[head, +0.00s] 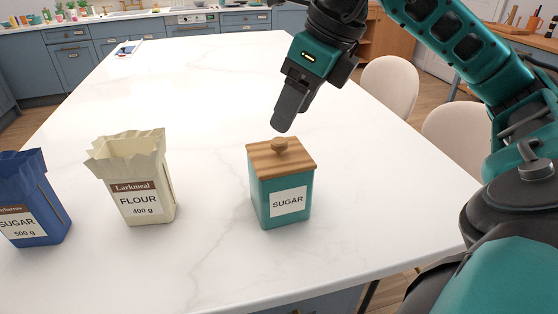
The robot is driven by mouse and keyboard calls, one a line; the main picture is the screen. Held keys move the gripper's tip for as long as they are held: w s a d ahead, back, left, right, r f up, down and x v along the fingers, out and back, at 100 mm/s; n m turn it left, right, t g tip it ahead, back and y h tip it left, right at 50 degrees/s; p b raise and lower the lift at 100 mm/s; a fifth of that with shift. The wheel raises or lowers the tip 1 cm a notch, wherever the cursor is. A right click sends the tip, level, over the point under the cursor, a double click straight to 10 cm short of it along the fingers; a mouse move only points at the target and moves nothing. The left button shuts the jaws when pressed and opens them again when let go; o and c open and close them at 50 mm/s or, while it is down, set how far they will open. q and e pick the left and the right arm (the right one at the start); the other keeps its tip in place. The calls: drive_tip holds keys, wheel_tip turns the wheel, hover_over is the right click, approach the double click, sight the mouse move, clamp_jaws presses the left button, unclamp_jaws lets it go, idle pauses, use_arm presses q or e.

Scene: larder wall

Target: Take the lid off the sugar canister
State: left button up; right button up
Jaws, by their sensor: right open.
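The sugar canister (282,203) is a teal square box with a white SUGAR label, upright on the white counter. Its wooden lid (277,160) sits on top, with a round wooden knob (279,145) in the middle. My right gripper (284,126) points down from the upper right, its fingertips just above and behind the knob in the picture. It is open and holds nothing; one finger largely hides the other. I cannot tell the exact gap to the knob. My left gripper is not in view.
On the white marble counter (205,85), an open cream flour bag (139,185) stands left of the canister. A blue sugar bag (32,205) stands at the far left. A tablet-like item (128,48) lies at the far end. Pale chairs (390,84) line the right side.

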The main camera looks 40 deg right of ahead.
sight(280, 140)
drive_tip(key=x, duration=0.2)
drive_tip(key=b+x, duration=0.1)
drive_tip(key=x, duration=0.2)
drive_tip(key=shift+s+a+f, duration=0.15)
drive_tip(key=shift+a+f, duration=0.05)
drive_tip(key=shift+f, duration=0.1)
clamp_jaws()
